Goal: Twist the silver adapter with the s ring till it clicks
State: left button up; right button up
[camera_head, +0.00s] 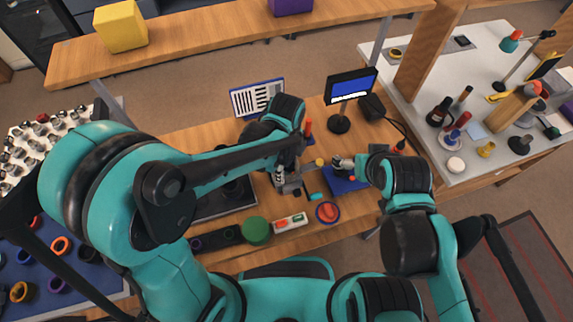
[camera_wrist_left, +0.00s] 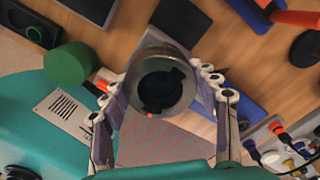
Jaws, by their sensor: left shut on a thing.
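My left gripper (camera_wrist_left: 166,92) is shut on the silver adapter (camera_wrist_left: 181,52), a round metal tube with a dark, notched opening facing the left wrist camera. A small red dot shows at the lower edge of its opening. The fingers press on both sides of it. In the head view my left gripper (camera_head: 287,182) is above the middle of the wooden bench, and the adapter is too small to make out clearly there. My right gripper (camera_head: 344,164) is over a blue pad (camera_head: 346,184); its jaws are too small to read. I cannot pick out the s ring with certainty.
A blue mat with rings lies at the left. A white table (camera_head: 477,60) with several tools stands at the right.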

aim_at(287, 166)
pick_arm(q)
jog(key=shift+m, duration=0.8)
jog(key=shift+m, duration=0.6)
jog(key=shift+c, duration=2)
jog(key=o, duration=1.7)
jog(key=shift+c, duration=0.2)
notch_tip(287, 166, up, 12)
